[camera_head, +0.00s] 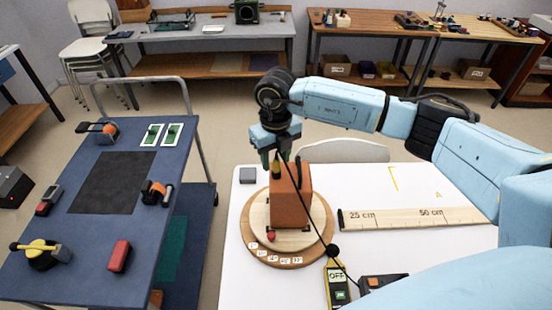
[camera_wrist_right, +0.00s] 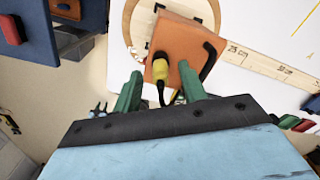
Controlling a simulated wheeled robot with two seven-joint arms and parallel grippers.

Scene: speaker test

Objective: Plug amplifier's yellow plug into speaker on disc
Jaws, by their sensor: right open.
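The orange-brown speaker (camera_head: 290,200) stands on the round wooden disc (camera_head: 258,250) on the white table. The yellow plug (camera_wrist_right: 160,70) is at the speaker's face in the right wrist view, its black cable trailing back between my fingers. It appears to touch the speaker; how deep it sits I cannot tell. My right gripper (camera_head: 275,158) is open behind the speaker, its green fingers on either side of the plug (camera_wrist_right: 160,90). A black box with an orange part (camera_head: 384,282), perhaps the amplifier, is partly hidden by my arm. My left gripper is out of view.
A yellow meter (camera_head: 338,284) reading OFF stands at the table's front. A wooden ruler (camera_head: 400,217) lies to the right, and a small grey block (camera_head: 247,175) near the disc. A blue cart (camera_head: 95,245) with several devices stands to the left.

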